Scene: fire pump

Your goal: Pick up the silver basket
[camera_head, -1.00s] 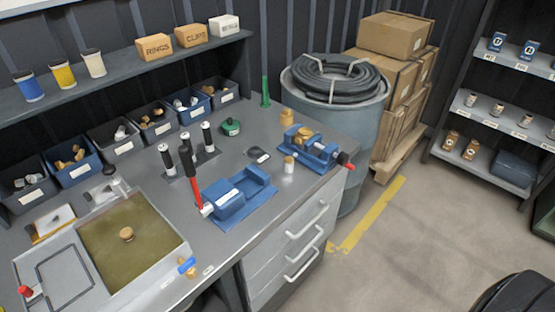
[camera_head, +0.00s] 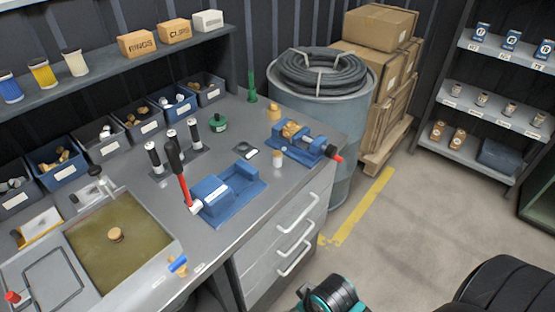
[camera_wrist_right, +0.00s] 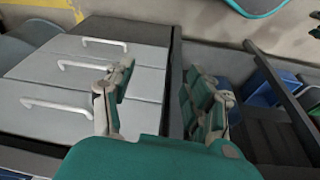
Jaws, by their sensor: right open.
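I cannot clearly make out a silver basket. A small silver piece (camera_head: 98,181) stands at the back edge of a metal basin on the workbench, too small to identify. The basin (camera_head: 172,252) holds olive-brown liquid with a round tan knob in its middle. My right gripper (camera_wrist_right: 163,100) is open and empty in the right wrist view, over the floor side of the bench's drawers. In the head view, part of my teal and black right arm shows at the bottom edge, right of the drawers, well away from the basin. My left gripper is not in view.
On the bench (camera_head: 216,143) are a blue vise (camera_head: 228,195) with a red lever, a second blue vise (camera_head: 296,150), black-handled tools and parts bins. A hose-topped barrel (camera_head: 330,110) stands behind; shelves (camera_head: 470,153) are right.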

